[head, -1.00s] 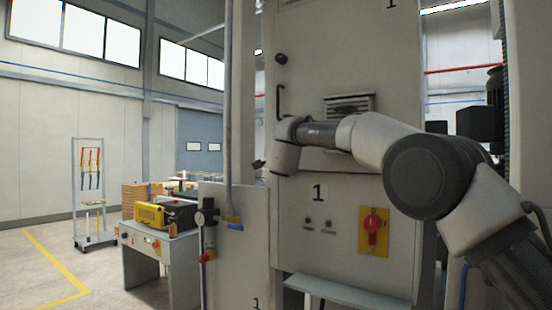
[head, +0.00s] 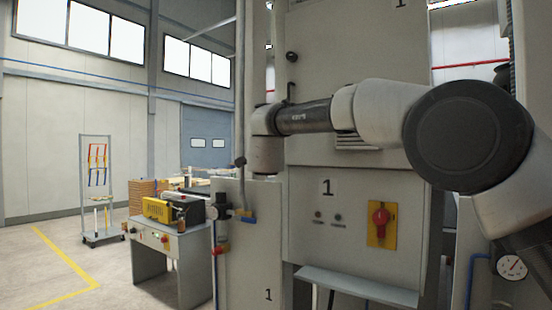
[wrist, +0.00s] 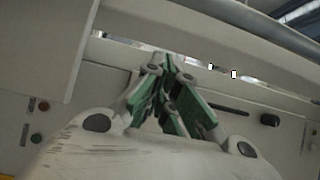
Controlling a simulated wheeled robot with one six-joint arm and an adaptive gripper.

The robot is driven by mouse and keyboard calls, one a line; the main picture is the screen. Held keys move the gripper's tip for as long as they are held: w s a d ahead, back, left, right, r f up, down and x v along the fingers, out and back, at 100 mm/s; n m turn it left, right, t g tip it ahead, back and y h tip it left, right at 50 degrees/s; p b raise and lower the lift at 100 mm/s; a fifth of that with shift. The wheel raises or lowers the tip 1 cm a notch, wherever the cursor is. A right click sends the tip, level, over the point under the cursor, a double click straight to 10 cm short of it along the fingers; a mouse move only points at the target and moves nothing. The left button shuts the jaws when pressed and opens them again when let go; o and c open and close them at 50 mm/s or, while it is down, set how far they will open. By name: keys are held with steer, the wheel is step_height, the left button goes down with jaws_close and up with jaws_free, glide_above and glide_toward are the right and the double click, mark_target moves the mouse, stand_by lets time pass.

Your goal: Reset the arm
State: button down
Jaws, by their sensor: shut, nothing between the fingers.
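My gripper (wrist: 170,85) shows in the wrist view, its green-padded fingers drawn together with nothing between them. Behind it are pale machine panels. In the head view my arm reaches from the right across the front of the grey machine cabinet (head: 355,70). The arm's far end is bent near the cabinet's left edge, and my gripper cannot be made out there. A dark round tip shows just left of the wrist.
The cabinet has a red rotary switch (head: 380,217) on a yellow plate and a low shelf (head: 357,288). A pressure regulator (head: 222,210) is on the lower left panel. A bench (head: 168,250) and a tool rack (head: 97,190) stand left. Floor (head: 60,270) there is open.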

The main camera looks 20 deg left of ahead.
steer(key=s+a+f+n+g+y, duration=0.6)
steer(key=s+f+n, duration=0.1)
steer(key=f+n, duration=0.25)
steer(key=s+d+f+n+g, duration=0.4)
steer(key=d+f+n, duration=0.1)
steer(key=d, duration=0.3)
steer(key=s+d+f+n+g+h, duration=0.1)
steer(key=s+d+f+h, duration=0.25)
steer(key=d, duration=0.95)
steer(key=s+d+f+n+g+h, duration=0.1)
steer(key=s+d+f+g+h, duration=0.3)
steer(key=d, duration=0.8)
steer(key=s+d+f+n+t+h, duration=0.15)
steer(key=s+d, duration=0.35)
steer(key=d, duration=0.8)
steer(key=s+d+m+h, duration=0.1)
steer(key=s+d, duration=0.4)
steer(key=d, duration=0.3)
steer(key=s+d+f+m+h, duration=0.1)
steer(key=s+d, duration=0.4)
steer(key=d, duration=0.4)
steer(key=s+d+m+h, duration=0.1)
steer(key=s+d+m, duration=0.1)
steer(key=s+d, duration=0.3)
steer(key=d, duration=0.3)
steer(key=shift+s+d+f+t, duration=0.15)
steer(key=shift+s+d+t, duration=0.1)
steer(key=shift+t, duration=0.1)
